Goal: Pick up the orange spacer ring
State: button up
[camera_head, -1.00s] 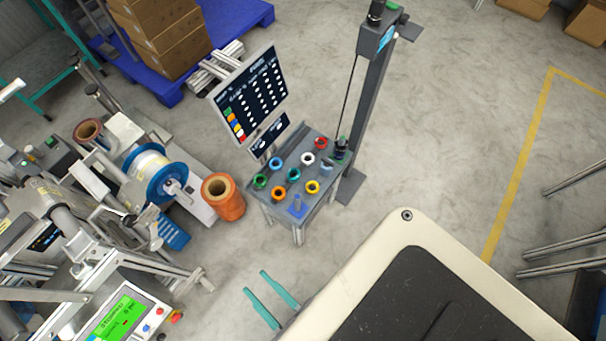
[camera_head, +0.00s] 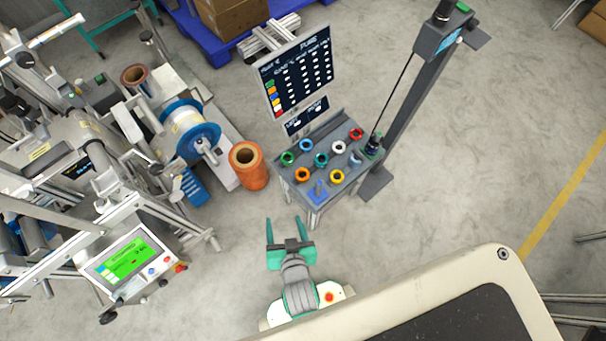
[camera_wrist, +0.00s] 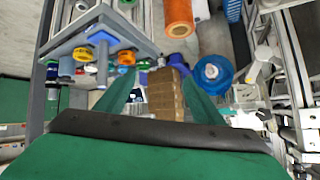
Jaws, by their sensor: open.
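The orange spacer ring (camera_head: 302,174) stands near the front left of a small grey cart's top (camera_head: 322,194), among several rings of other colours. In the wrist view an orange ring (camera_wrist: 126,57) shows at the edge of the cart, left of the fingers. My gripper (camera_head: 283,222) has teal fingers spread apart and empty, in front of the cart and short of the ring. In the wrist view the fingers (camera_wrist: 159,78) also stand apart, with nothing held between them.
A blue holder with a post (camera_head: 318,190) stands at the cart's front. A display board (camera_head: 297,80) rises behind the rings, and a dark column (camera_head: 408,95) stands at the right. A large orange roll (camera_head: 250,172) and machinery stand left. Open floor lies right.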

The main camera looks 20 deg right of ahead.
jog(key=w+d+f+m+g, duration=0.3)
jog(key=w+d+g, duration=0.1)
jog(key=w, duration=0.3)
jog(key=w+d+f+m+g, duration=0.2)
jog(key=w+d+f+g, duration=0.1)
jog(key=w, duration=0.5)
jog(key=w+d+r+m+g, duration=0.3)
jog(key=d+r, duration=0.1)
jog(key=r, duration=0.2)
jog(key=f, duration=0.5)
jog(key=shift+d+f, duration=0.2)
jog(key=shift+f, duration=0.2)
jog(key=f, duration=0.4)
jog(key=shift+d, duration=0.25)
jog(key=shift+d+f, duration=0.2)
jog(key=shift+f, duration=0.4)
jog(key=shift+c, duration=0.3)
jog(key=shift+a, duration=0.1)
jog(key=c, duration=1.1)
